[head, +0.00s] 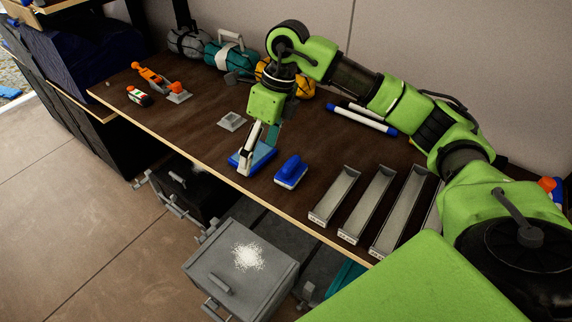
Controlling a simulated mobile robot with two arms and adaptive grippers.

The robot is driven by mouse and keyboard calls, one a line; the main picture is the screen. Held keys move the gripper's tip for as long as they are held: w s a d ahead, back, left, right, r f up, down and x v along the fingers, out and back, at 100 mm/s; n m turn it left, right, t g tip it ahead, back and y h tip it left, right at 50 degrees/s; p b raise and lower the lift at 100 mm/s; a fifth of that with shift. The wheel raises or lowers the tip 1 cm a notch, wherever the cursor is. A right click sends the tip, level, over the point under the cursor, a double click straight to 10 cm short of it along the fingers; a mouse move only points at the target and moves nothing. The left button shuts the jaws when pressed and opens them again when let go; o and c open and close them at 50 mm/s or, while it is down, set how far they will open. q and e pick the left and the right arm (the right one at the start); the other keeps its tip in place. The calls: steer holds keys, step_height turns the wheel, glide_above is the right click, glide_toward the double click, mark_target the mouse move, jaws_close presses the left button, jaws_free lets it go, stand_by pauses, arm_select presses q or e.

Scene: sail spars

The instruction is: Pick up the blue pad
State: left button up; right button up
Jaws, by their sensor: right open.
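A flat blue pad (264,152) with a pale lower edge lies on the dark wooden bench top, close to the front edge. My right gripper (258,147) points down over it, with its jaws open. One pale finger crosses in front of the pad and hides part of it. I cannot tell whether the fingers touch the pad. A smaller blue block with a raised grip and a white base (291,172) lies just to its right, clear of the gripper. My left gripper is not in view.
Several grey metal trays (335,196) lie to the right on the bench (205,105). A small grey square holder (231,121) is behind left. White-and-blue tubes (362,120) lie behind my arm. Rolled bags (228,57) line the back. Grey boxes (240,268) stand below the front edge.

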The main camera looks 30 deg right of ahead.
mark_target(291, 162)
steer(key=d+r+m+h, duration=0.1)
steer(key=d+r+h, duration=0.15)
steer(key=d, duration=0.65)
steer(key=shift+g+h, duration=0.3)
steer(key=shift+h, duration=0.05)
step_height(291, 162, down, 8)
steer(key=shift+d+f+p, duration=0.1)
steer(key=shift+d+p, duration=0.05)
steer(key=shift+p, duration=0.55)
step_height(291, 162, down, 6)
steer(key=shift+w+r+p, duration=0.15)
steer(key=shift+r+p, duration=0.05)
steer(key=shift+p, duration=0.85)
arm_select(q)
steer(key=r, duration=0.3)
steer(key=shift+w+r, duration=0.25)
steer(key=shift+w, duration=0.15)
arm_select(e)
steer(key=c, duration=1.2)
